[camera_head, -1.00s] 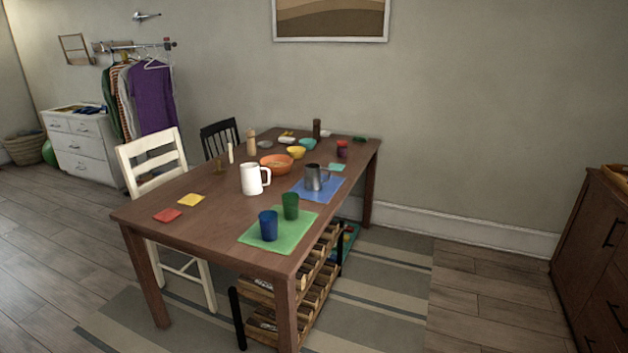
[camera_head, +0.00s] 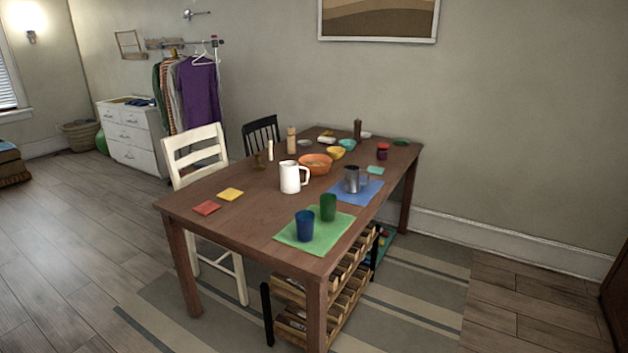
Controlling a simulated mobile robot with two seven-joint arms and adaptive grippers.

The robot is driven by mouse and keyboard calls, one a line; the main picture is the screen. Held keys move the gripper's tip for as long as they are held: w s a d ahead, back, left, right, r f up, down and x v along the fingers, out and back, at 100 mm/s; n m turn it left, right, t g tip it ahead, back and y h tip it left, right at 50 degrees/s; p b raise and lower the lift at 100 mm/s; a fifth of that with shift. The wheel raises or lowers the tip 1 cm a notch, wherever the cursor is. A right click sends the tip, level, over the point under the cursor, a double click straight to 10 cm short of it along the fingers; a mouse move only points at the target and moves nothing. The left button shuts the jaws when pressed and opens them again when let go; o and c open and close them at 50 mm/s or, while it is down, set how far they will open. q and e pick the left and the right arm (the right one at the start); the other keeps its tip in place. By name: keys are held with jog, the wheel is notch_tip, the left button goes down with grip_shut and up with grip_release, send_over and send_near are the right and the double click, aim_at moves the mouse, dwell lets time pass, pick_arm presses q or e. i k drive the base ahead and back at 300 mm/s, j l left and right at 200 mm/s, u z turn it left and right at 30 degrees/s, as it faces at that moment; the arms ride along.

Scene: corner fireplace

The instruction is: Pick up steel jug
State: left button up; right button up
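The steel jug (camera_head: 351,180) is a grey metal vessel with a handle on its right side. It stands upright on a blue mat (camera_head: 371,192) near the right edge of the wooden table (camera_head: 245,216). A white jug (camera_head: 289,178) stands to its left. A green cup (camera_head: 328,207) and a blue cup (camera_head: 305,226) stand in front of it on a green mat (camera_head: 341,228). Neither of my grippers shows in the head view.
An orange bowl (camera_head: 316,162) and a yellow bowl (camera_head: 336,153) stand behind the jugs. A white chair (camera_head: 196,158) and a black chair (camera_head: 262,132) stand on the far left side. A wooden rack (camera_head: 345,290) is under the table's right side. Floor is open at left.

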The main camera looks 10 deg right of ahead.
aim_at(351, 183)
jog(key=i+l+u, duration=0.2)
jog(key=l+u, duration=0.2)
jog(key=l, duration=0.15)
jog(key=i+l+u, duration=0.3)
jog(key=l, duration=0.55)
jog(key=i+l+u, duration=0.1)
jog(key=l, duration=0.55)
jog(key=l+u, duration=0.1)
jog(key=l, duration=0.55)
jog(key=i, duration=0.05)
